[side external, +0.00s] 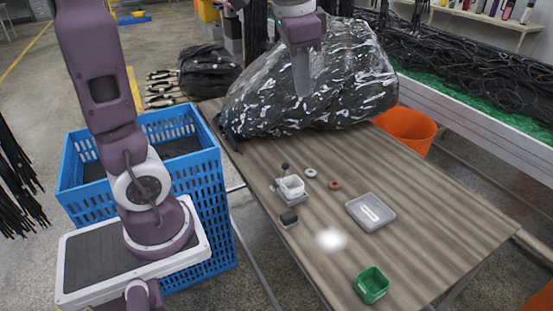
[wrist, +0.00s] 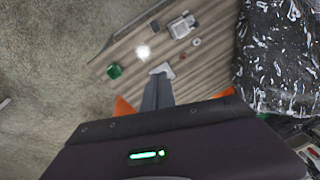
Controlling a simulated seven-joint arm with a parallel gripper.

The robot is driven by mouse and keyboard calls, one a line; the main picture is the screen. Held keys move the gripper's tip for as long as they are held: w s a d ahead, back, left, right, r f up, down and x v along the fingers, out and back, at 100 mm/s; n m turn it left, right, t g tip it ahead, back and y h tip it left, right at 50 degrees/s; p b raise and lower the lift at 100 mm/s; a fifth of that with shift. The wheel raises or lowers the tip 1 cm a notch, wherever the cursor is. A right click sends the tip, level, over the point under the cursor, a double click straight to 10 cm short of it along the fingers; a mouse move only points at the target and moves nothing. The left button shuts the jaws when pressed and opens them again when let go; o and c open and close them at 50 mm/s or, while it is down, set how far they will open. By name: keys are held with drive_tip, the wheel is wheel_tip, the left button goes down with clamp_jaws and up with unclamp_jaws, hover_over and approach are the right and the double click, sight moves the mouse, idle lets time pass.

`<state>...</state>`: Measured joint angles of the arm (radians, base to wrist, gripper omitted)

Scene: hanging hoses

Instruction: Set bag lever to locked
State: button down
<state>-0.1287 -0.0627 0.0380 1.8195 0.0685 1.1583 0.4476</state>
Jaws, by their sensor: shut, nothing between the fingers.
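A small lever with a dark knob (side external: 285,166) stands on a light grey base with a white cup-like body (side external: 291,186) on the table. The same unit shows near the top of the wrist view (wrist: 181,28); its lever position is too small to read. A big black-and-white plastic-wrapped bag (side external: 310,85) lies at the table's far end, and at the right in the wrist view (wrist: 278,55). My gripper (side external: 303,93) points down, in front of the bag in the picture and apart from the lever. Its grey fingers (wrist: 158,80) are together and empty.
A dark block (side external: 289,218), a white ring (side external: 310,173), a brown ring (side external: 334,185), a grey tray (side external: 371,211) and a green box (side external: 371,285) sit on the table. An orange bucket (side external: 407,128) stands beyond its right edge, a blue crate (side external: 205,170) at its left.

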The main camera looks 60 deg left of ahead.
drive_tip(key=s+f+n+t+y, duration=0.1)
drive_tip(key=s+f+n+t, duration=0.15)
drive_tip(key=s, duration=0.35)
drive_tip(key=w+a+f+m+t+y, duration=0.1)
drive_tip(key=w+a+f+m, duration=0.25)
drive_tip(key=a, duration=0.45)
drive_tip(key=w+a+f+m+t+y, duration=0.15)
drive_tip(key=w+a+m, duration=0.25)
drive_tip(key=a, duration=0.4)
drive_tip(key=w+a+f+m+t, duration=0.2)
drive_tip(key=w+a+f+m, duration=0.15)
drive_tip(key=a, duration=0.45)
wheel_tip(320, 180, down, 9)
drive_tip(key=s+a+m+h, duration=0.3)
drive_tip(key=m+h, duration=0.1)
drive_tip(key=m, duration=0.1)
drive_tip(key=m+g+h, duration=0.1)
drive_tip(key=m+h, duration=0.1)
drive_tip(key=h, duration=0.1)
hover_over(284, 172)
drive_tip(key=s+a, duration=0.1)
drive_tip(key=s, duration=0.1)
wheel_tip(284, 172, down, 15)
drive_tip(key=shift+a+f, duration=0.1)
